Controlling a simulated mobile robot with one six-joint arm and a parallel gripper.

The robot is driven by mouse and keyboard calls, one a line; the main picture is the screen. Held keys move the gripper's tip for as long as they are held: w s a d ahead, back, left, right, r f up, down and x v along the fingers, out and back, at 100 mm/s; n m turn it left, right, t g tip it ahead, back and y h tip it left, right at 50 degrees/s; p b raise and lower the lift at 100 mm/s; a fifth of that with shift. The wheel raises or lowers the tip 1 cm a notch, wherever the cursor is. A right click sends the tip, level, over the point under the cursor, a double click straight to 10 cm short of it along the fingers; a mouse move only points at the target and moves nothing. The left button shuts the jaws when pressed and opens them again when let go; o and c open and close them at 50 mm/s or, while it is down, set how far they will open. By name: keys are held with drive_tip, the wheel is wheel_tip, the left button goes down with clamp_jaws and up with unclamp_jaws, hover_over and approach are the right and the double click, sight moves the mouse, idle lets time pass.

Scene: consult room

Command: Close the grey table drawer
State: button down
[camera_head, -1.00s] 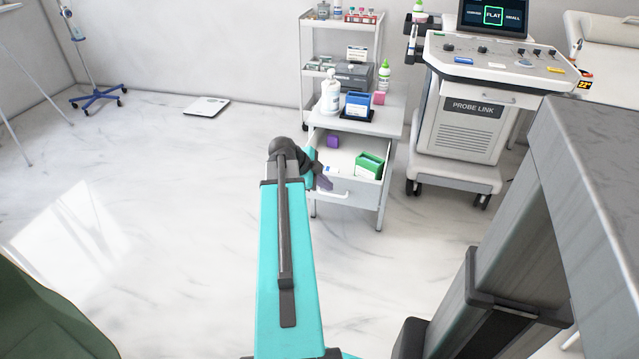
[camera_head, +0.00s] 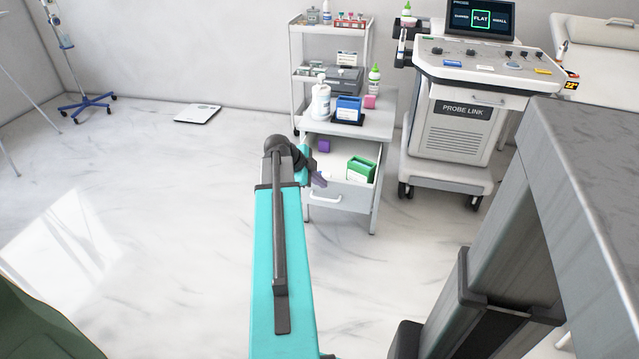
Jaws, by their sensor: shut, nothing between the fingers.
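The grey table (camera_head: 384,119) stands beyond my arm in the head view. Its drawer (camera_head: 345,197) is pulled open toward me, with a pale handle (camera_head: 325,198) on its front. A purple block (camera_head: 324,145) and a green box (camera_head: 361,169) sit inside it. My gripper (camera_head: 319,180) is shut and empty, a small dark shape at the end of the teal arm. It overlaps the drawer's left front corner in the picture. I cannot tell whether it touches the drawer. My wrist hides part of the drawer's left side.
A white pump bottle (camera_head: 320,101), a blue box (camera_head: 348,109) and a pink block (camera_head: 369,102) stand on the tabletop. A shelf trolley (camera_head: 295,60) is behind. The probe machine (camera_head: 460,130) stands close on the right.

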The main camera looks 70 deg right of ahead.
drive_tip(key=w+d+b, duration=0.1)
drive_tip(key=d, duration=2.5)
drive_tip(key=shift+w, duration=0.2)
drive_tip(key=w+a+r+p, duration=0.1)
drive_tip(key=w+a+r, duration=0.2)
drive_tip(key=a+r, duration=0.5)
drive_tip(key=shift+a, duration=0.35)
drive_tip(key=shift+w, duration=0.15)
